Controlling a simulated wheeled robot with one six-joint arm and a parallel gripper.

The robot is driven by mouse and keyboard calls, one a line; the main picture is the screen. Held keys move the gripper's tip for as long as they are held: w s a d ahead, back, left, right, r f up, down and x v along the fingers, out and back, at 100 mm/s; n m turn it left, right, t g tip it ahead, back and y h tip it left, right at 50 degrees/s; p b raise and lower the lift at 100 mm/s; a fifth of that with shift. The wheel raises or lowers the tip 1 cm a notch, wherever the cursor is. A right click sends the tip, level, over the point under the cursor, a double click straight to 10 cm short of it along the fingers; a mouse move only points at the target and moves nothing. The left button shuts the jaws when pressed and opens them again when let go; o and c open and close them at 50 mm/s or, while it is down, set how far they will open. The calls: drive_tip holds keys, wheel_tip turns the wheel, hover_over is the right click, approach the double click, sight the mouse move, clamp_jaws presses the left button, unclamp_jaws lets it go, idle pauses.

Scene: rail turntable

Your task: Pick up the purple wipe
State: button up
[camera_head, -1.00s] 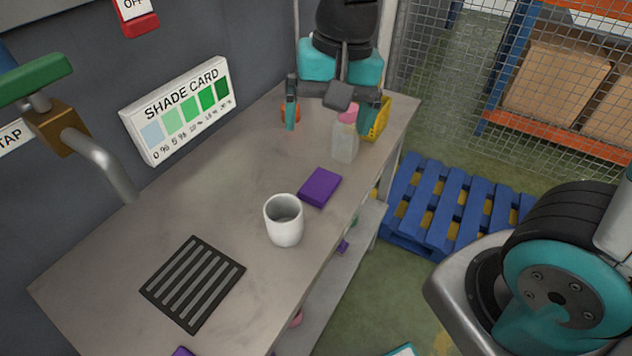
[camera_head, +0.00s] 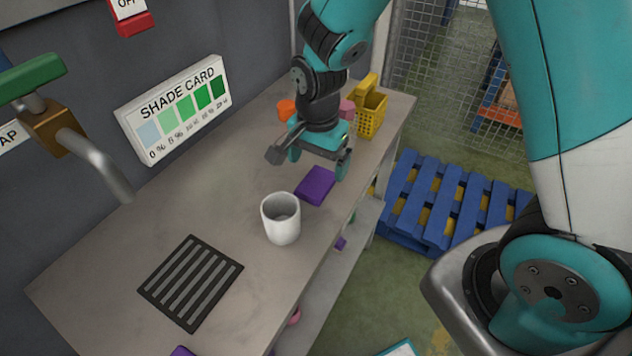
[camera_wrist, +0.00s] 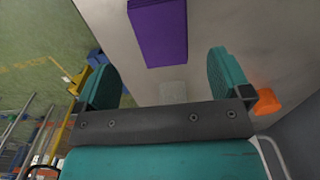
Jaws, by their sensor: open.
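A purple wipe (camera_head: 316,186) lies flat on the workbench, just behind and to the right of the white mug. In the wrist view the purple wipe (camera_wrist: 159,32) is at the top centre, beyond the fingertips. My gripper (camera_head: 318,160) is above the bench, at the far side of the wipe, pointing down. Its two teal fingers are wide apart and hold nothing. In the wrist view my gripper (camera_wrist: 165,85) shows a finger on each side, with bare bench between them.
A white mug (camera_head: 281,222) stands close in front of the wipe. A yellow basket (camera_head: 371,113), a pink-capped bottle (camera_head: 347,109) and an orange object (camera_head: 286,109) are behind my gripper. A black slotted grate (camera_head: 190,284) lies nearer. A blue pallet (camera_head: 440,205) is on the floor to the right.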

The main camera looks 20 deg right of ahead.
sight(317, 180)
drive_tip(key=shift+w+d+f+p, duration=0.15)
drive_tip(key=shift+f+p, duration=0.1)
drive_tip(key=shift+f, duration=1.1)
drive_tip(key=shift+w+a+f+p, duration=0.1)
drive_tip(key=shift+f+p, duration=0.15)
drive_tip(key=shift+f, duration=1.05)
drive_tip(key=c, duration=1.1)
drive_tip(key=shift+o, duration=0.2)
wheel_tip(317, 180, up, 20)
drive_tip(key=shift+b, duration=0.4)
